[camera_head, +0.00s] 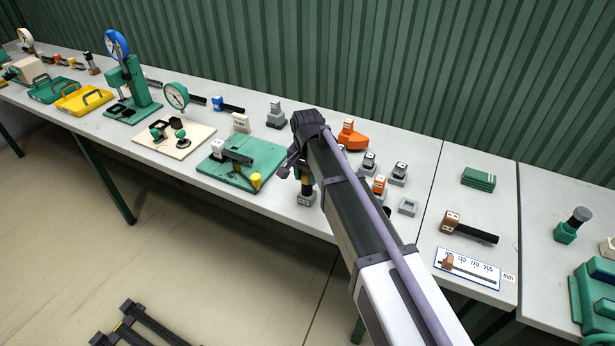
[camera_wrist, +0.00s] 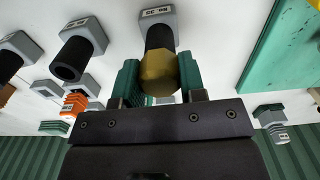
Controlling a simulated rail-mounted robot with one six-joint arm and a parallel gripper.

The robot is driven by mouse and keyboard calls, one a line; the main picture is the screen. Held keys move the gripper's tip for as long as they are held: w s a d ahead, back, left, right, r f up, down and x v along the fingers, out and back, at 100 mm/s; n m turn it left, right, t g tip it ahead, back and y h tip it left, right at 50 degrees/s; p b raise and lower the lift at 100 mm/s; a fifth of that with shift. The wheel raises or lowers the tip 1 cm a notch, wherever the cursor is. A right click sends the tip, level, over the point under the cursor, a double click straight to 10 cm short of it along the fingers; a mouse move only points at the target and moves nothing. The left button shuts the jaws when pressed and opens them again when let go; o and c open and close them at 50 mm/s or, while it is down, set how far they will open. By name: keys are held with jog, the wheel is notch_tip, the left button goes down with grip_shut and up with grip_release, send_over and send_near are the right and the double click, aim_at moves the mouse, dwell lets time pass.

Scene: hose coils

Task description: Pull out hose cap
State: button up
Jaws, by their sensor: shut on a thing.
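The hose cap (camera_wrist: 158,72) is a brass-coloured, faceted piece on the end of a short black hose (camera_wrist: 159,36) in the wrist view. The hose rises from a grey, labelled base block (camera_wrist: 157,14), which stands on the table near its front edge in the head view (camera_head: 306,200). My gripper (camera_wrist: 158,78) has green fingers on both sides of the cap and is shut on it. The cap still meets the hose end, with no clear gap. In the head view my gripper (camera_head: 304,176) is small, and my arm hides part of it.
More grey blocks with black stubs (camera_wrist: 80,55) stand close by, along with an orange block (camera_head: 379,185) and an empty grey socket (camera_head: 408,206). A green board (camera_head: 268,160) with a tool and a yellow piece lies just left. A corrugated green wall runs behind the table.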

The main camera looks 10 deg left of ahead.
aim_at(307, 173)
jog(key=o, duration=0.5)
jog(key=c, duration=0.5)
jog(key=shift+r+p, duration=0.35)
jog(key=shift+r+p, duration=1.25)
notch_tip(307, 173, up, 7)
jog(key=p, duration=0.6)
jog(key=shift+f+p, duration=0.2)
jog(key=shift+p, duration=0.1)
jog(key=shift+f, duration=0.15)
